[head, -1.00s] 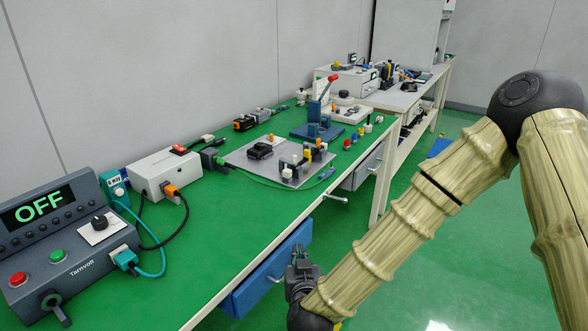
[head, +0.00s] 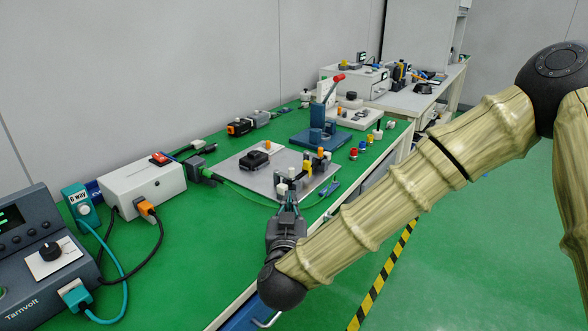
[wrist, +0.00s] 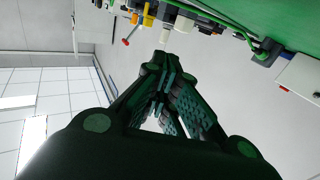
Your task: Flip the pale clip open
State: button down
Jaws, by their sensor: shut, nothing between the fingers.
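A grey plate (head: 232,170) lies on the green bench top with several small fixtures on it. Pale, whitish pieces (head: 282,189) stand at its near right corner, among black and yellow parts; I cannot tell for certain which one is the pale clip. My gripper (head: 288,208) appears just in front of these pieces, pointing away from me, its fingers together and empty. Its tips partly overlap them in the picture, and contact cannot be judged. In the wrist view my gripper (wrist: 163,62) is shut, with white and yellow parts (wrist: 184,21) beyond its tips.
A green cable (head: 238,195) runs along the plate's near side. A blue press with a red-tipped lever (head: 322,132) stands behind it. A white box (head: 145,188) and a grey control unit (head: 35,245) stand left. Open floor lies right of the bench.

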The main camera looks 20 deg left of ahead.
aim_at(293, 173)
jog(key=shift+s+r, duration=0.15)
jog(key=shift+a, duration=0.15)
jog(key=shift+w+a, duration=0.15)
jog(key=shift+w, duration=0.15)
jog(key=b+x, duration=0.1)
jog(key=x, duration=1.2)
jog(key=shift+w+a, duration=0.1)
jog(key=shift+w, duration=0.05)
jog(key=shift+w+d+y, duration=0.15)
jog(key=shift+d+y, duration=0.1)
jog(key=shift+y, duration=0.05)
